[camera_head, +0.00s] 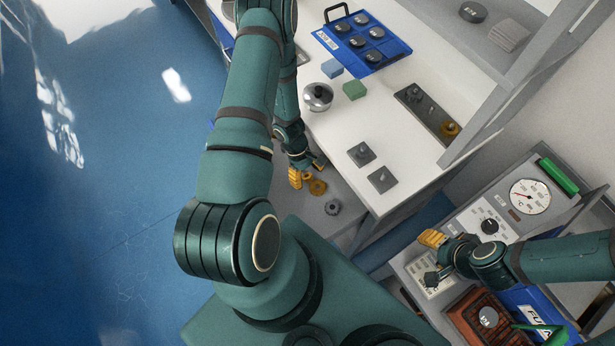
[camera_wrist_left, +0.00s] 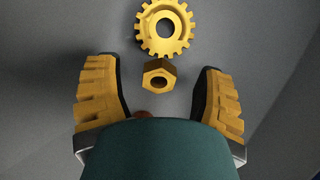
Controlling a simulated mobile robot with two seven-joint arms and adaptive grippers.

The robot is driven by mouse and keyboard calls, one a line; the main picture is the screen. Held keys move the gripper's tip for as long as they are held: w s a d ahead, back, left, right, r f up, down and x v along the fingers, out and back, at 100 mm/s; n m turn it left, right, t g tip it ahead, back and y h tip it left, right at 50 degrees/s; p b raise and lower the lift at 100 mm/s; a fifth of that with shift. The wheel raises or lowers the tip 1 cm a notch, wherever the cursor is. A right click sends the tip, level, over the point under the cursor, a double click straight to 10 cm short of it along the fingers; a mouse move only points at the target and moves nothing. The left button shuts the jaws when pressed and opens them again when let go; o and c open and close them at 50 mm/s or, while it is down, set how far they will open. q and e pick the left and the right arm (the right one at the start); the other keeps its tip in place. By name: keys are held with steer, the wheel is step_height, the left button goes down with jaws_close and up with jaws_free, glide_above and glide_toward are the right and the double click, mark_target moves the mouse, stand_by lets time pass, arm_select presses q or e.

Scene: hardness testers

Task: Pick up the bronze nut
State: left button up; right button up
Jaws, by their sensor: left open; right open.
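A bronze-gold hex nut (camera_wrist_left: 158,77) lies on the grey surface in the left wrist view, just below a gold toothed gear (camera_wrist_left: 165,28). My left gripper (camera_wrist_left: 160,100) is open, with one yellow finger on each side and the nut between and slightly beyond them, not clearly touched. A small brownish thing (camera_wrist_left: 144,114) is mostly hidden by the gripper body. In the head view my left gripper (camera_head: 306,174) is low over the grey shelf beside the gear (camera_head: 317,187); the nut is hard to make out there. My right gripper (camera_head: 432,259) is open and empty near the instruments.
A dark small gear (camera_head: 333,207) lies on the grey shelf. The white table (camera_head: 335,130) above holds a round metal pot (camera_head: 318,96), a green block (camera_head: 354,90), a blue tray (camera_head: 392,50) and two grey square plates. A gauge panel (camera_head: 507,210) stands at right.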

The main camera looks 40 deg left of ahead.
arm_select(q)
steer(key=shift+d+f, duration=0.15)
steer(key=shift+f, duration=0.25)
jaws_close()
steer(key=shift+r, duration=0.15)
